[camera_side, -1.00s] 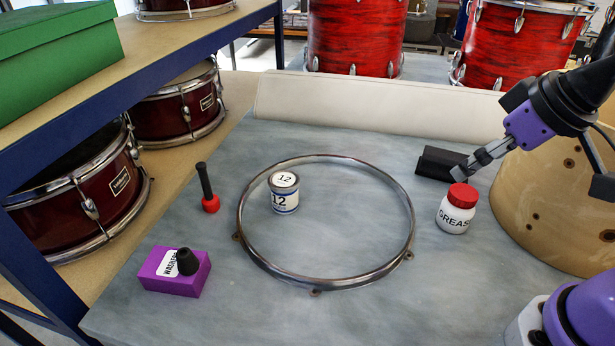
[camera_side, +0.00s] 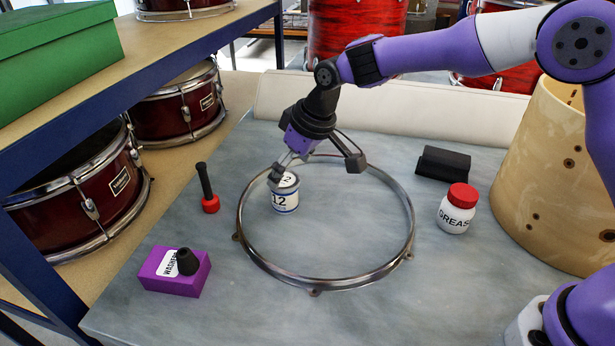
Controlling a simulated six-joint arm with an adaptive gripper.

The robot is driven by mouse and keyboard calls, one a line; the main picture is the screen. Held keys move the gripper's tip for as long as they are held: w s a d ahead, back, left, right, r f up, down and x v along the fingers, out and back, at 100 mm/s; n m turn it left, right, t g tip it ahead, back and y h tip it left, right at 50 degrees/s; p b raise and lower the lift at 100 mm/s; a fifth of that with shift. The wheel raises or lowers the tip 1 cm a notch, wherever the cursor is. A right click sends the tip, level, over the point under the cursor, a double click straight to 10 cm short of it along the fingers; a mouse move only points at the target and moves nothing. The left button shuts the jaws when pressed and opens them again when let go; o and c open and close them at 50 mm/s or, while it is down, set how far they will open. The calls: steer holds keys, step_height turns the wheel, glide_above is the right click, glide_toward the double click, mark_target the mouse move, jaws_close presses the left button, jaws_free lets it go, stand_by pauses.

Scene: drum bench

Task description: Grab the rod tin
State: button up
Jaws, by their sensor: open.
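The rod tin (camera_side: 285,201) is a small white and blue tin marked 12. It stands upright on the bench inside the metal hoop (camera_side: 340,283), near the hoop's left back edge. My gripper (camera_side: 277,178) is open, with its fingers at the upper left of the tin's lid. They cover part of the lid. I cannot tell whether they touch the tin.
A grease jar (camera_side: 456,212) with a red lid and a black block (camera_side: 443,163) stand right of the hoop. A red and black tool (camera_side: 209,201) and a purple washers box (camera_side: 176,276) are on the left. The hoop's right interior is clear.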

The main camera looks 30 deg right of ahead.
mark_target(282, 191)
steer(key=x, duration=0.7)
steer(key=shift+d+f, duration=0.2)
steer(key=shift+f, duration=0.25)
steer(key=shift+w, duration=0.1)
steer(key=c, duration=1.3)
